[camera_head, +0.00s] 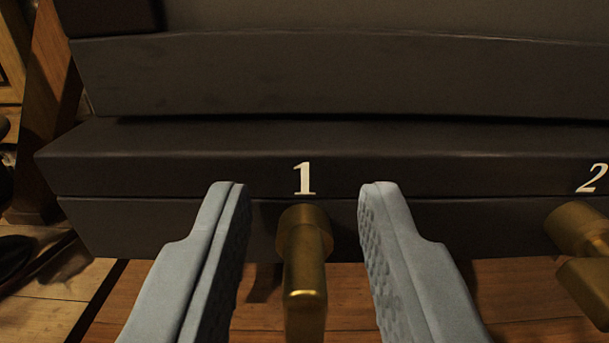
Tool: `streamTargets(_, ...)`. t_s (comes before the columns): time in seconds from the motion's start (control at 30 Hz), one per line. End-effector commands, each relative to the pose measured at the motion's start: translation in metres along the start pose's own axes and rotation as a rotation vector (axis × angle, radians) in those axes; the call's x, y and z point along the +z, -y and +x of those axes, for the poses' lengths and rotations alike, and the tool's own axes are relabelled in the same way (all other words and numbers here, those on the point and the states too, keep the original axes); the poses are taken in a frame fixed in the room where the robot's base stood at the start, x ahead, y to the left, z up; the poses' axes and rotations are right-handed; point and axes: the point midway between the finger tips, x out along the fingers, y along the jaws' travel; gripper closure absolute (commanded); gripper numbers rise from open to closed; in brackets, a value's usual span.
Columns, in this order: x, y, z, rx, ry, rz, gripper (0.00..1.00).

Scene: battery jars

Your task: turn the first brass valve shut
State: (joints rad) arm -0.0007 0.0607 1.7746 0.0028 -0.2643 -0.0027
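The first brass valve (304,262) sticks out from the dark front panel below a pale number 1 (304,179). Its handle points toward me and down in the picture. My gripper (304,205) is open, with one grey finger on each side of the valve. A gap shows between the valve and each finger, so neither finger touches it. The lower end of the handle is cut off by the picture's bottom edge.
A second brass valve (582,240) sits at the right edge below a pale number 2 (592,179). The dark stepped cabinet (200,150) spans the view. Wooden floor (45,300) shows at the lower left.

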Motion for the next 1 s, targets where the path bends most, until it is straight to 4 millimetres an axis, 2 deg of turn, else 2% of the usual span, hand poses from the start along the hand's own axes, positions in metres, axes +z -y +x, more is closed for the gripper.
streamTargets(0.37,-0.0004,0.0,0.0041,0.0,0.0,0.0,0.68)
streamTargets(0.5,-0.0003,0.0,0.004,0.0,0.0,0.0,0.96)
streamTargets(0.53,-0.0003,0.0,0.004,0.0,0.0,0.0,1.0)
streamTargets(1.0,-0.0001,-0.0021,0.0039,0.0,0.0,0.073,1.0)
